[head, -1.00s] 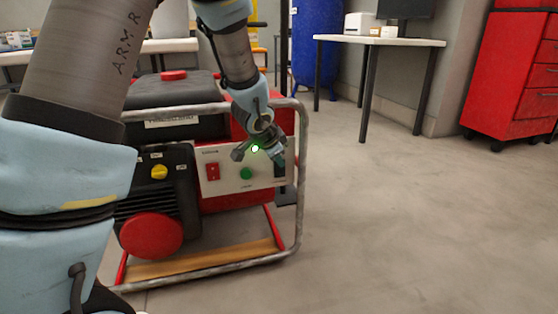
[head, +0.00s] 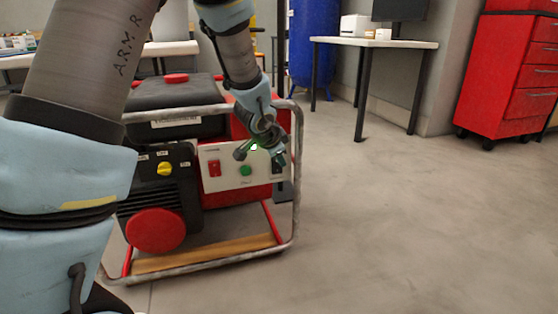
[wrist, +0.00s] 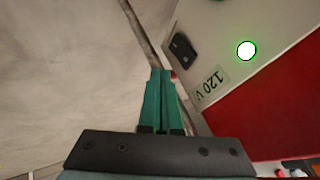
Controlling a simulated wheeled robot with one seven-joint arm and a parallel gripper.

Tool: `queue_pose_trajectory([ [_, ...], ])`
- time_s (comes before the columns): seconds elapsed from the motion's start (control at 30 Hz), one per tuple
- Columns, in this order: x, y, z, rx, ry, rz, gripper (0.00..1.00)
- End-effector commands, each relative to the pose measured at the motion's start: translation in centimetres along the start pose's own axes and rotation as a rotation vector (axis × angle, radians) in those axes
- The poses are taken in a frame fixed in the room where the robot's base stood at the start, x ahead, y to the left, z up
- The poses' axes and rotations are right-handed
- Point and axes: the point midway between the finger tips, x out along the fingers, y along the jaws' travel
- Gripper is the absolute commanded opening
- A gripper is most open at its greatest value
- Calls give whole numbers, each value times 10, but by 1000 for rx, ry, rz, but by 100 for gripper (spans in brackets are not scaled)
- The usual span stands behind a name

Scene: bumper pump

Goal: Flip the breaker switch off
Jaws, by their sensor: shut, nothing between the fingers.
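The generator's light control panel (head: 228,180) carries a red rocker switch (head: 214,168), a green button (head: 246,170) and a dark fitting (head: 279,170) at its right end. I cannot tell for sure which one is the breaker switch. My gripper (head: 280,158) is shut and empty in front of the panel's right end, partly covering the dark fitting. In the wrist view the closed green fingers (wrist: 160,75) point at the panel edge, with a small red piece (wrist: 173,75) just beside their tips.
The red and black generator stands in a grey tube frame (head: 298,150), whose right upright is close to my gripper. A white desk (head: 375,43) and red cabinet (head: 505,75) stand behind. Floor to the right is clear.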

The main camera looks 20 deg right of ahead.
Motion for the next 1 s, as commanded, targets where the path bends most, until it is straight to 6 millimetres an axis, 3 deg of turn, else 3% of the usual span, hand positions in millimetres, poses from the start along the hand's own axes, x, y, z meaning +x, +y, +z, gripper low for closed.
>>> queue_pose_trajectory([
  [0.6,-87,-22,-4,-2,0,-3,0],
  [1.0,-93,-22,-4,-1,0,-3,0],
])
